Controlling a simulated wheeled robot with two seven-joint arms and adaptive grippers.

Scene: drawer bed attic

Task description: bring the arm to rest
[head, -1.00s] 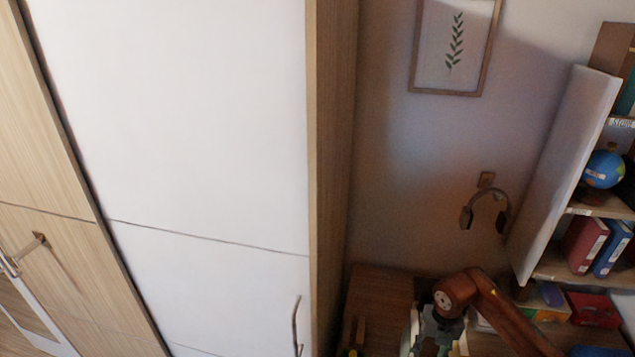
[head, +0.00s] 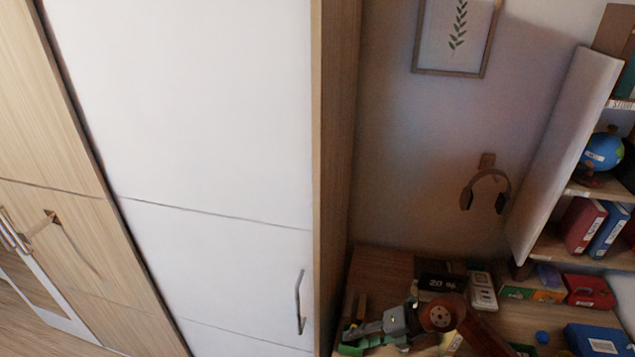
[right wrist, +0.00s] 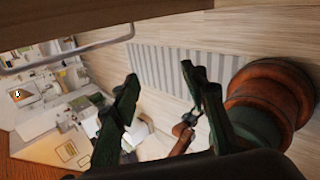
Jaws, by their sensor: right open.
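My right arm comes in from the lower right of the head view, low over the wooden desk (head: 380,268). Its gripper (head: 352,340) points left there, close to the white wardrobe's right side. In the right wrist view, the gripper (right wrist: 160,80) has its two dark green fingers spread wide, with nothing between them. Whether it touches anything on the desk, I cannot tell. My left gripper is in neither view.
A white wardrobe door (head: 215,240) with a metal handle (head: 299,302) fills the middle left. A black sign (head: 442,283), a white power strip (head: 483,290), a red box (head: 590,291) and a blue box (head: 597,340) stand on the desk. Headphones (head: 486,190) hang above.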

